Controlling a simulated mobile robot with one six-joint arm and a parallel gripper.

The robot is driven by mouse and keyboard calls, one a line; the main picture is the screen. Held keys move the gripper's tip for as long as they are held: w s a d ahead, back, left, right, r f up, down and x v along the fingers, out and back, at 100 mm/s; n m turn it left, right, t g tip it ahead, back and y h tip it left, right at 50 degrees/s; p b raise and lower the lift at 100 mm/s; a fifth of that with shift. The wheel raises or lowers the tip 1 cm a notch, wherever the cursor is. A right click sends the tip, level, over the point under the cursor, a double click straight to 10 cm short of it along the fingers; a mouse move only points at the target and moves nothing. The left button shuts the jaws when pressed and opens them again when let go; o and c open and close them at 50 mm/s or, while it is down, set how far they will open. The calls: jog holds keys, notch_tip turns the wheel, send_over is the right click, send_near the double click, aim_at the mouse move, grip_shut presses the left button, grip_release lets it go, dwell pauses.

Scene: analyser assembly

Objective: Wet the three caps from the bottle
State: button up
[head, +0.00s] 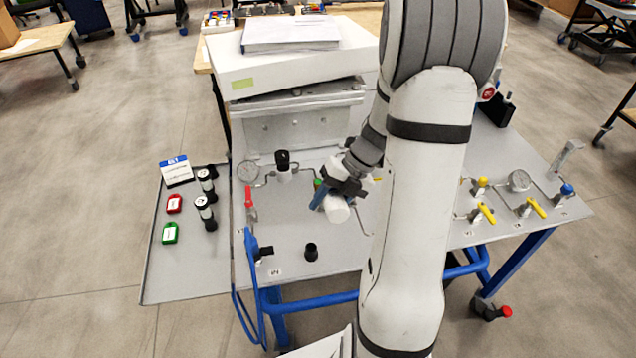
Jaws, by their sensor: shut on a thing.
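My gripper (329,199) is over the middle of the grey panel and is shut on a white bottle (338,210). The bottle is tilted, with its white end toward the camera; the gripper hides part of it. One blue finger shows on its left side. Which parts are the three caps is not certain. A black cap-like piece (311,252) stands on the panel below the bottle in the picture, apart from it. Another black fitting (265,251) sits at the panel's left front edge, and a black knob (283,160) stands farther back. No liquid is visible.
Valves and a gauge (519,181) stand right. My arm hides the panel's centre right.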

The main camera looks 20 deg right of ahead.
jog(key=shift+w+a+f, duration=0.15)
jog(key=shift+w+f, duration=0.05)
notch_tip(320, 180, down, 4)
jog(key=b, duration=0.5)
jog(key=shift+f+b, duration=0.15)
jog(key=shift+b, duration=0.2)
jog(key=shift+s+p, duration=0.1)
jog(key=shift+p, duration=0.4)
dwell(1.4)
notch_tip(320, 180, up, 5)
jog(key=p, duration=0.6)
